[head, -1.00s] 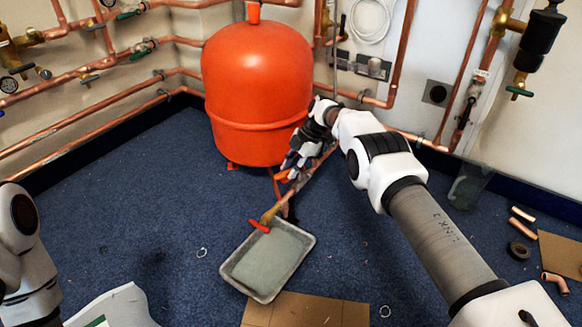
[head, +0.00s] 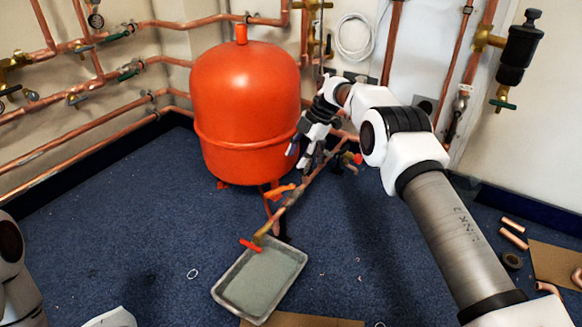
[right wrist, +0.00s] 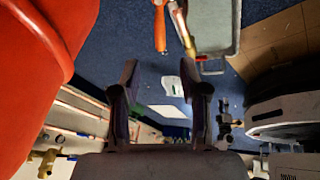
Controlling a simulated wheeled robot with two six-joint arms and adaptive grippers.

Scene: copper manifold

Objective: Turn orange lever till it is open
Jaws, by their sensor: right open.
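The orange lever (head: 281,191) sits on a copper pipe (head: 300,192) that slants down from the wall, in front of the red tank. It sticks out to the left, at an angle to the pipe. In the right wrist view the orange lever (right wrist: 160,30) shows at the top, beyond the fingers. My right gripper (head: 300,157) is above the lever in the head view, apart from it, and empty. In the right wrist view its two fingers (right wrist: 160,78) are spread. My left gripper is out of view; only part of that arm shows.
The red tank (head: 243,105) stands close left of my right gripper. A red handle (head: 250,245) is at the pipe's lower end, over a grey tray (head: 262,280). Another red handle (head: 357,158) is right of the gripper. Pipe offcuts (head: 513,233) lie at right. Blue carpet is free at left.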

